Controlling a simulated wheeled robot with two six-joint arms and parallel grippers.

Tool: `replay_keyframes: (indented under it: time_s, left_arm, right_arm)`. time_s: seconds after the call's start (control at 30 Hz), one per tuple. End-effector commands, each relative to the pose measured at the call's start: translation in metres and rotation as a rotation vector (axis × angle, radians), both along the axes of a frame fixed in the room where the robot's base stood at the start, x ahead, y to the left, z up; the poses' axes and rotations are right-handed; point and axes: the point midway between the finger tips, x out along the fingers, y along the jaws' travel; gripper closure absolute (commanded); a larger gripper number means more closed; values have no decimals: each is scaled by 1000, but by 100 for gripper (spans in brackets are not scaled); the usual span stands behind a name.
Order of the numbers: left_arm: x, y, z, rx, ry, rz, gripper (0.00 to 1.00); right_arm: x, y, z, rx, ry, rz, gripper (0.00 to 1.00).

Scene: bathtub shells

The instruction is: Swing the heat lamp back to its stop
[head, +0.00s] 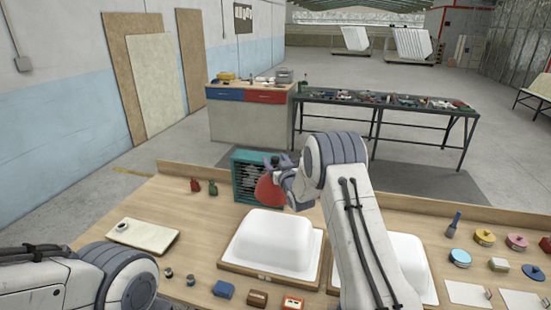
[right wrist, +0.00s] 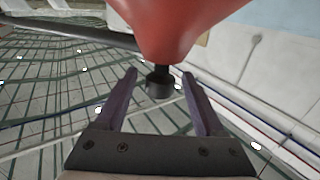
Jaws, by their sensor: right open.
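The heat lamp's red shade (head: 267,190) shows in the head view just above the back of the workbench, in front of a teal box. My right gripper (head: 283,162) is at the lamp, partly hidden by its own wrist. In the right wrist view the red shade (right wrist: 185,25) fills the top, with a dark knob-like end (right wrist: 160,84) below it. The open fingers of my right gripper (right wrist: 158,74) stand either side of that dark end, with gaps showing. A dark bar (right wrist: 65,32) runs to the left behind the shade. My left gripper is out of view.
Two white tub shells (head: 270,240) (head: 408,262) lie on the wooden bench, the right one partly behind my right arm. The teal box (head: 241,178) stands at the back edge. Small blocks, tins and a cream board (head: 143,236) lie around. The bench's back left is mostly clear.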

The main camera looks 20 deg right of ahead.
Motion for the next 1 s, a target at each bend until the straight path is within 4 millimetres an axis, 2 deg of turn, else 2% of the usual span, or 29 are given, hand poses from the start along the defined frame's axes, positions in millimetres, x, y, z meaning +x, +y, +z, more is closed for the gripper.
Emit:
replay_keyframes:
  time_s: [0.23,0.37,0.4,0.43,1.0]
  left_arm:
    - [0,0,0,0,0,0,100]
    - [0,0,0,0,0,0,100]
    - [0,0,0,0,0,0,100]
    - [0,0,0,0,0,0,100]
    - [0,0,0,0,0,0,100]
  right_arm:
    - [0,0,-1,0,1,0,29]
    - [0,0,0,0,1,0,79]
    - [0,0,0,0,0,0,94]
    - [0,0,0,0,0,0,100]
    - [0,0,0,0,0,0,100]
